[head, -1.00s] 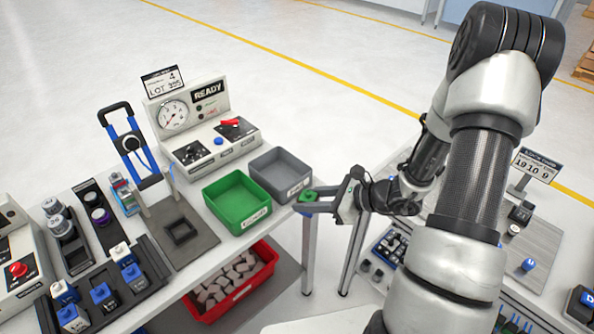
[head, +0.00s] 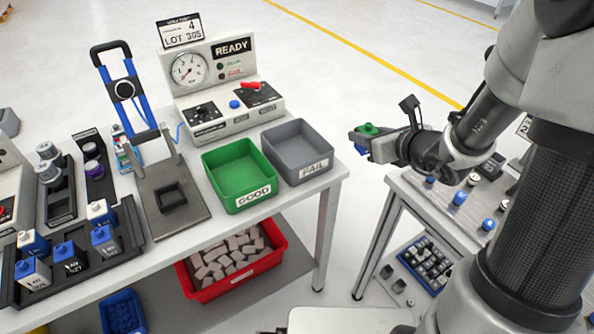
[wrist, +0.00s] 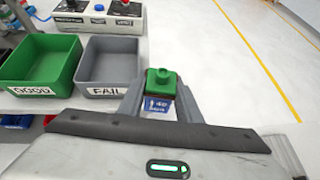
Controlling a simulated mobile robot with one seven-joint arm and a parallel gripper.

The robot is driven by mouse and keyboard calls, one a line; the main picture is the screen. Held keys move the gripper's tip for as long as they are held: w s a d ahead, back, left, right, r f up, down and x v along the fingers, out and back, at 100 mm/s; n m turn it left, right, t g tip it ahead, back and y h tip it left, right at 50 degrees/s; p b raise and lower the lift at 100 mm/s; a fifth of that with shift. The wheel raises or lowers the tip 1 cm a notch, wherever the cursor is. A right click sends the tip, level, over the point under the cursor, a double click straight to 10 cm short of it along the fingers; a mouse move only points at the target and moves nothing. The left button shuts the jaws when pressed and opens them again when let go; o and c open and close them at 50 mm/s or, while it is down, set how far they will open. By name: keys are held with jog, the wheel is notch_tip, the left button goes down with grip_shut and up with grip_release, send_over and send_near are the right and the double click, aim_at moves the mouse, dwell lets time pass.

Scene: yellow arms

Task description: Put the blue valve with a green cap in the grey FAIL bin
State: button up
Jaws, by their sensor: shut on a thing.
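The blue valve with a green cap (wrist: 160,88) is held between the fingers of my gripper (wrist: 160,105), seen in the wrist view with its green cap up and its blue labelled body below. In the head view my gripper (head: 364,140) is shut on the valve, whose green cap (head: 368,129) shows at the fingertips. It is to the right of the grey FAIL bin (head: 313,168), beyond the table's right edge. The FAIL bin also shows in the wrist view (wrist: 109,91), left of the valve, and looks empty.
The green GOOD bin (head: 251,197) stands against the left side of the FAIL bin and looks empty. The READY test panel (head: 223,95) stands behind the bins. A second table (head: 410,195) with parts is at the right, with a gap between.

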jog(key=w+a+n+y+b, duration=0.1)
jog(key=w+a, duration=0.2)
jog(key=a, duration=0.5)
jog(key=w+a, duration=0.3)
jog(key=a, duration=0.5)
jog(key=shift+n+g+y, duration=0.3)
jog(key=shift+g, duration=0.1)
jog(key=f, duration=0.1)
jog(key=f+b, duration=0.1)
jog(key=f, duration=0.1)
jog(key=f+b, duration=0.1)
jog(key=f, duration=0.1)
jog(key=shift+w+a+f, duration=0.2)
jog(key=shift+w+a, duration=0.1)
jog(key=shift+f+b, duration=0.5)
jog(key=shift+f, duration=1.6)
jog(key=shift+f, duration=0.15)
jog(key=o, duration=1.1)
